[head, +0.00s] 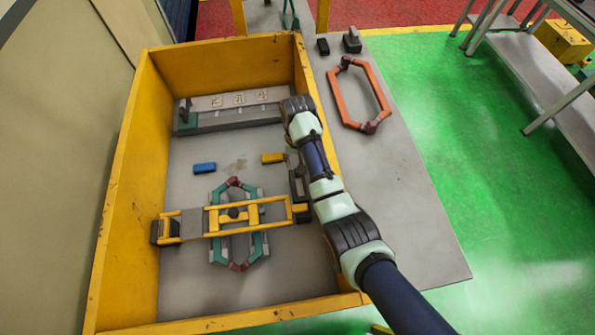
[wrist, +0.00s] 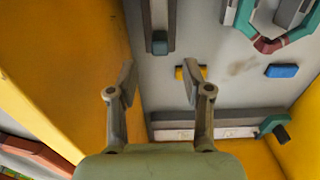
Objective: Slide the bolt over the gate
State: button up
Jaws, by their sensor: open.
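The yellow gate (head: 232,216) lies across a teal hexagonal coil (head: 262,243) in the head view, its right end by a dark bracket near the box's right wall. That bracket, apparently the bolt's guide (head: 297,184), is partly hidden by my arm. In the wrist view a grey channel (wrist: 146,20) runs along the yellow wall, with a dark block, apparently the bolt (wrist: 160,44), at its near end. My gripper (wrist: 160,80) is open and empty, its fingertips apart from the block in the picture. The head view does not clearly show the fingers.
The yellow box (head: 122,185) has high walls. Inside are a blue block (head: 204,168), a yellow block (head: 273,158) and a grey bar with raised signs (head: 235,114). An orange hexagonal coil (head: 335,95) lies on the table outside, right. The floor between blocks and bar is mostly clear.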

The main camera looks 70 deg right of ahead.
aim_at(299, 181)
notch_tip(299, 181, down, 7)
jog(key=shift+a+b, duration=0.1)
jog(key=shift+b, duration=0.65)
grip_shut()
